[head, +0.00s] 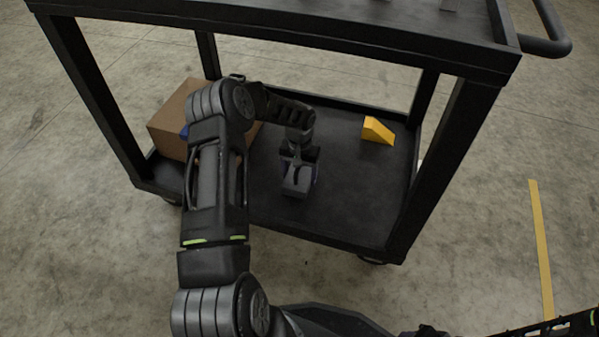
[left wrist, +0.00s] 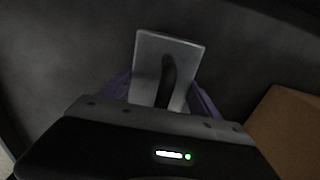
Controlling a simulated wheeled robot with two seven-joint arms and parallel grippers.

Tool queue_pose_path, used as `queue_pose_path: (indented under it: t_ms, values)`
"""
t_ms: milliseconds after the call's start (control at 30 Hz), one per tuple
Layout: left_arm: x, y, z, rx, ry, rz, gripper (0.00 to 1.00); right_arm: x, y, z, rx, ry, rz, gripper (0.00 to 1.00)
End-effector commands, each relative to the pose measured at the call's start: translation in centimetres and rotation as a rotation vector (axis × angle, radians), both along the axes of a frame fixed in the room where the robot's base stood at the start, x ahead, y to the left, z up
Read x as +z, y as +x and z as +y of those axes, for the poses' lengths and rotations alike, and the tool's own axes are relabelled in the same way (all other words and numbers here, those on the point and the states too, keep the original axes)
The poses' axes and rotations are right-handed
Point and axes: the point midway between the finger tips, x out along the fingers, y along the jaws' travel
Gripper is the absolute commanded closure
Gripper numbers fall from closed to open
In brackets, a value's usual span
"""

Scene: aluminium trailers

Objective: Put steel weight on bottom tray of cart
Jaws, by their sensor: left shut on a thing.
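The black cart's bottom tray (head: 350,200) lies below its top shelf (head: 300,22). My left arm reaches in between the two levels. My left gripper (head: 298,178) is over the middle of the bottom tray, shut on the grey steel weight (head: 296,188). In the left wrist view the weight (left wrist: 168,60) shows as a flat grey block between the purplish fingers, with a dark shape across its face. I cannot tell whether the weight touches the tray. My right gripper is not clearly in view; only part of what looks like my right arm shows at the lower right.
A cardboard box (head: 170,125) stands at the tray's left end, partly behind my arm; it also shows in the left wrist view (left wrist: 290,135). A yellow wedge (head: 378,131) lies at the tray's back right. The tray's front right is clear. Cart posts (head: 445,165) bound the opening.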

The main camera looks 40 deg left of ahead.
Motion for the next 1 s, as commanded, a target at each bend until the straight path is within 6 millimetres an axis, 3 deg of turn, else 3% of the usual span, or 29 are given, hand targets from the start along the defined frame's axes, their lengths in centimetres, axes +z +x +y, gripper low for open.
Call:
queue_pose_path:
  t_ms: [133, 567, 600, 867, 1000]
  values:
    - [-1.6, 0.2, 0.0, 0.001, 0.000, -0.006, 1.00, -0.8, 0.2, -0.1, -0.002, 0.001, -0.002, 0.64]
    - [-1.9, 0.3, 0.1, 0.001, 0.001, -0.007, 1.00, -0.9, 0.2, 0.0, -0.001, 0.002, -0.001, 0.64]
    - [-2.2, 0.0, 0.0, 0.001, -0.001, -0.001, 0.27, -1.0, 0.2, -0.1, -0.001, 0.002, -0.001, 0.64]
    - [-2.2, 0.0, 0.0, 0.001, 0.000, 0.000, 0.06, -0.9, 0.2, -0.1, -0.001, 0.002, -0.001, 0.64]
    - [-2.2, 0.0, 0.0, 0.001, 0.000, 0.000, 0.06, -0.9, 0.2, -0.1, -0.001, 0.002, -0.001, 0.64]
